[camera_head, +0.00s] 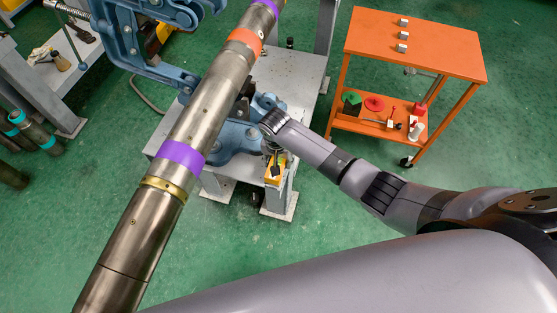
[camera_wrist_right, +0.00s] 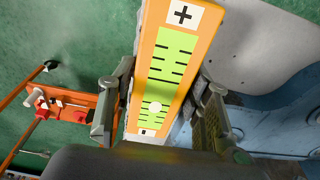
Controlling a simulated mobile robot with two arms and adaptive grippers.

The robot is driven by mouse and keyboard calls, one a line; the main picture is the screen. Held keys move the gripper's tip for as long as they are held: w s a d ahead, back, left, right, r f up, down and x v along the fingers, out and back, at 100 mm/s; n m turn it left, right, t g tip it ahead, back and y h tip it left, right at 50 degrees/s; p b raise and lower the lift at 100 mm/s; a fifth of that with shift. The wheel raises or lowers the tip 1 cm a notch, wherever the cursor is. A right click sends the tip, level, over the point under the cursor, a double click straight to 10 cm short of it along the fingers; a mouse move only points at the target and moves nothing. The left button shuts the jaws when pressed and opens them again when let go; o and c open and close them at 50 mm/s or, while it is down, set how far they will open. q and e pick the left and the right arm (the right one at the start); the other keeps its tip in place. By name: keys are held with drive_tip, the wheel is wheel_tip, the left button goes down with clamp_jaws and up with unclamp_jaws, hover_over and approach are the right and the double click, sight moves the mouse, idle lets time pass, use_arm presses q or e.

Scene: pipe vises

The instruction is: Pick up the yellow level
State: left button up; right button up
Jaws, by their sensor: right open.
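The yellow level (camera_wrist_right: 172,62) has a lime panel with black marks and a white plus patch at its upper end. It runs upward between the two fingers of my right gripper (camera_wrist_right: 160,100) in the right wrist view. The fingers are open, one on each side of it; the left one is very close, and I cannot tell whether it touches. In the head view the level (camera_head: 275,173) shows under my right gripper (camera_head: 273,155), at the front corner of the grey vise table (camera_head: 300,75). My left gripper is not in view.
A long steel pipe (camera_head: 212,105) with purple and orange bands crosses the view, held by the blue pipe vise (camera_head: 232,138) beside the level. An orange cart (camera_head: 440,50) with small parts stands at the right. Green floor lies open between cart and table.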

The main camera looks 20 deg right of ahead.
clamp_jaws()
drive_tip(key=shift+w+r, duration=0.1)
idle(0.4)
